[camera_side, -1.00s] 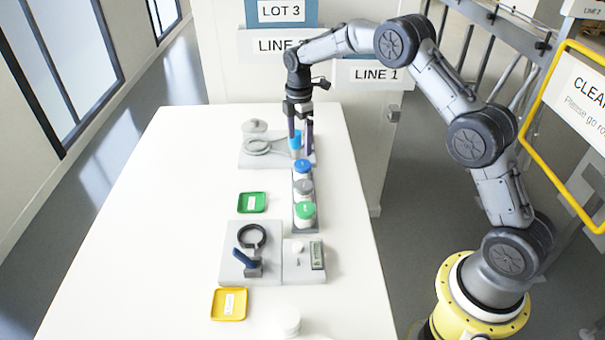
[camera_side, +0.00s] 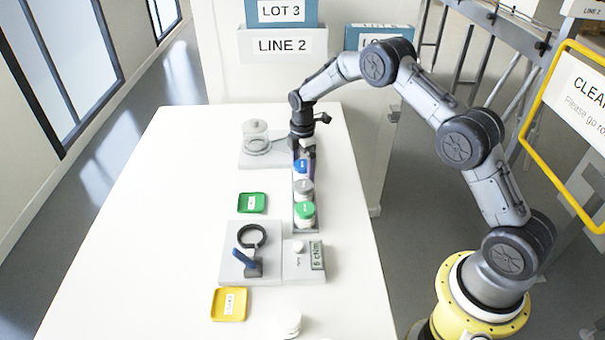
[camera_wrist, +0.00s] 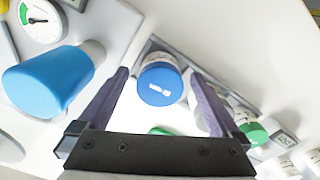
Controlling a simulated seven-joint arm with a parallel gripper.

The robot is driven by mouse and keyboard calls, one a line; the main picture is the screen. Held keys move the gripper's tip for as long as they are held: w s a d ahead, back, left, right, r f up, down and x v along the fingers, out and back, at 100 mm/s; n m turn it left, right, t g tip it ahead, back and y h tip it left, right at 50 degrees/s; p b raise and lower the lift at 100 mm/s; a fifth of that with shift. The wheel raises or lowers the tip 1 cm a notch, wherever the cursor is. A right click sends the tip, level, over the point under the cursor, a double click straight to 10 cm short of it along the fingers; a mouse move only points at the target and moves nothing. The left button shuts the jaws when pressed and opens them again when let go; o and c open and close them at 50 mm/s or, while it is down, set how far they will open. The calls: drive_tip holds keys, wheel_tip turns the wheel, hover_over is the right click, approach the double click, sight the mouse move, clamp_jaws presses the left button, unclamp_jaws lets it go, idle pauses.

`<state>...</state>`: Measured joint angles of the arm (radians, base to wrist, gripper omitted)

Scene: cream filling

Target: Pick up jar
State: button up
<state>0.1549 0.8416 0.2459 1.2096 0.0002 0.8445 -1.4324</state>
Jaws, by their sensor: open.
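A jar with a blue lid (camera_side: 300,167) stands at the far end of a row of jars in a grey rack (camera_side: 296,226). In the wrist view its blue lid (camera_wrist: 160,86) lies between the lines of my two fingers, nearer the left one. My gripper (camera_side: 304,156) points down at this jar, with its fingers partly hidden by the wrist. In the wrist view my gripper (camera_wrist: 160,78) is open, with nothing held. A grey-lidded jar (camera_side: 304,188) and a green-lidded jar (camera_side: 306,212) stand nearer the side camera. I cannot tell whether the fingers touch the jar.
A light-blue tapered object (camera_wrist: 48,82) stands beside my left finger, close to a dial gauge (camera_wrist: 38,18). A clear vessel (camera_side: 256,136) stands at the back left. A green tray (camera_side: 243,209), a yellow tray (camera_side: 216,306) and a device with a display (camera_side: 317,256) lie nearer.

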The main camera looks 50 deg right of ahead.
drive_tip(key=shift+r, duration=0.1)
drive_tip(key=c, duration=1.5)
